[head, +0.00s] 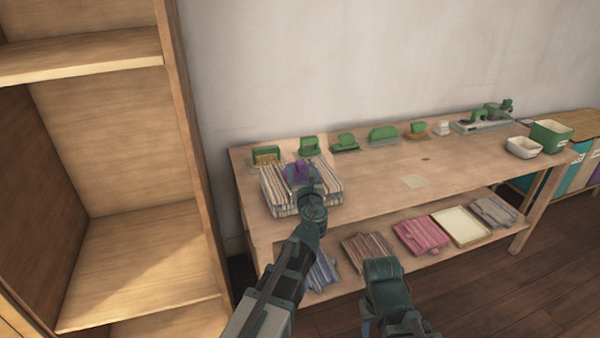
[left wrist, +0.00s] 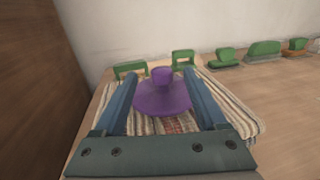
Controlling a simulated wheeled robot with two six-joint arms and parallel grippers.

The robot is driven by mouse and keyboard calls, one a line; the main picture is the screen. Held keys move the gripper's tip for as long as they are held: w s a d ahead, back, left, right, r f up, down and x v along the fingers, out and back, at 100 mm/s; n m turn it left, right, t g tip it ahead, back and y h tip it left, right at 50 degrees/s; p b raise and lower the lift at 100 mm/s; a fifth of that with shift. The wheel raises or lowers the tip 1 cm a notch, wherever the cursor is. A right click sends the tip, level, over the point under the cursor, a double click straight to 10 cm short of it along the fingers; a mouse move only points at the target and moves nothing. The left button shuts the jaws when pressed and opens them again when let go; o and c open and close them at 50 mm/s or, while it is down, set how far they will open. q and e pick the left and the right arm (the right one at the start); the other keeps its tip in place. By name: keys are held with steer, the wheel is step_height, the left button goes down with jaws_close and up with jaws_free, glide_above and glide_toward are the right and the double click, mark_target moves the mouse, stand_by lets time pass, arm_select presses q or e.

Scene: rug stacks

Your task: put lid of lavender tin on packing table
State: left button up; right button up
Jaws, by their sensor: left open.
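The lavender lid, a purple disc with a round knob (left wrist: 161,97), shows between my left gripper's fingers in the left wrist view. In the head view its purple knob (head: 301,168) shows just beyond the gripper, over a stack of striped rugs (head: 282,200) at the left end of the packing table (head: 375,187). My left gripper (left wrist: 160,74) is open, with one finger on each side of the knob; in the head view it (head: 304,182) hides part of the lid. I cannot make out a tin body. My right arm shows low in the head view; its jaws cannot be made out.
Several green-handled tools, one a brush-like block (head: 384,134), line the table's back edge. A white tub (head: 523,148) and a green bin (head: 550,136) stand at the right end. The lower shelf holds folded rugs (head: 421,234).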

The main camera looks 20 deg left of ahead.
mark_target(301, 164)
arm_select(q)
steer(key=x, duration=0.5)
steer(key=shift+w+f, duration=0.15)
steer(key=shift+f, duration=0.05)
jaws_close()
